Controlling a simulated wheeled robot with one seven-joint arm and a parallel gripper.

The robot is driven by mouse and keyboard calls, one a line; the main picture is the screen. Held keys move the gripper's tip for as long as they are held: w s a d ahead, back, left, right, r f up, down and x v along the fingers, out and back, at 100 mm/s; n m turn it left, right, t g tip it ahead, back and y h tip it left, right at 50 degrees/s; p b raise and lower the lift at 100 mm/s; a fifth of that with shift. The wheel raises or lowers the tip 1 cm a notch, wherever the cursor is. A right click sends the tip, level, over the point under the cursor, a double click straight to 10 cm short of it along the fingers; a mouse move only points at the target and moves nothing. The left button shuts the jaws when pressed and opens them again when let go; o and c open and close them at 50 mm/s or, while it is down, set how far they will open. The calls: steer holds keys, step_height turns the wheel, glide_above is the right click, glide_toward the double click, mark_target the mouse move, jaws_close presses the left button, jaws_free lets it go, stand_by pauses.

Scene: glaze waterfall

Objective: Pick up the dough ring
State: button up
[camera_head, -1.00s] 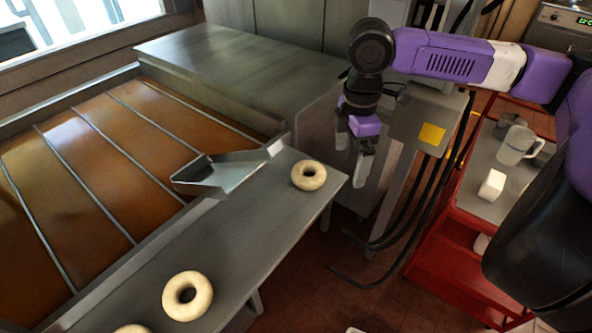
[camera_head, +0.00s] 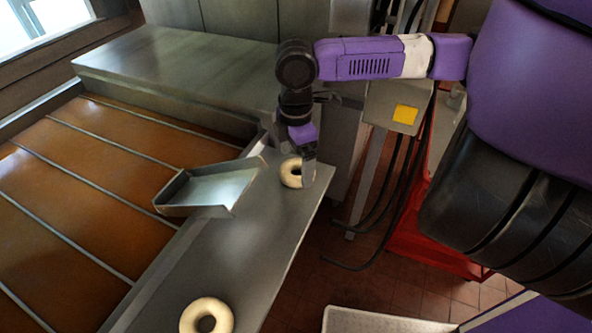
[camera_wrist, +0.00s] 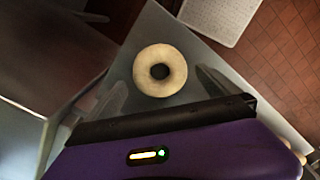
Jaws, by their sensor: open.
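A pale dough ring (camera_head: 286,174) lies flat near the far end of the grey metal shelf (camera_head: 225,255). My gripper (camera_head: 303,168) is over it, pointing down, with one finger in front of the ring's right side. In the wrist view the whole ring (camera_wrist: 144,72) shows ahead of my open gripper (camera_wrist: 160,82), roughly centred between the two spread fingers. Nothing is between the fingers' grip surfaces that I can see held. The height gap to the ring is hard to tell.
A second dough ring (camera_head: 190,318) lies nearer on the shelf. An open metal chute (camera_head: 205,190) stands beside the far ring, next to the brown fryer bath (camera_head: 90,190). The shelf's right edge drops to the tiled floor. A white tray (camera_head: 375,322) is at bottom.

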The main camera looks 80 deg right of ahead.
steer(key=shift+f, duration=1.4)
steer(key=c, duration=1.3)
steer(key=shift+r, duration=0.15)
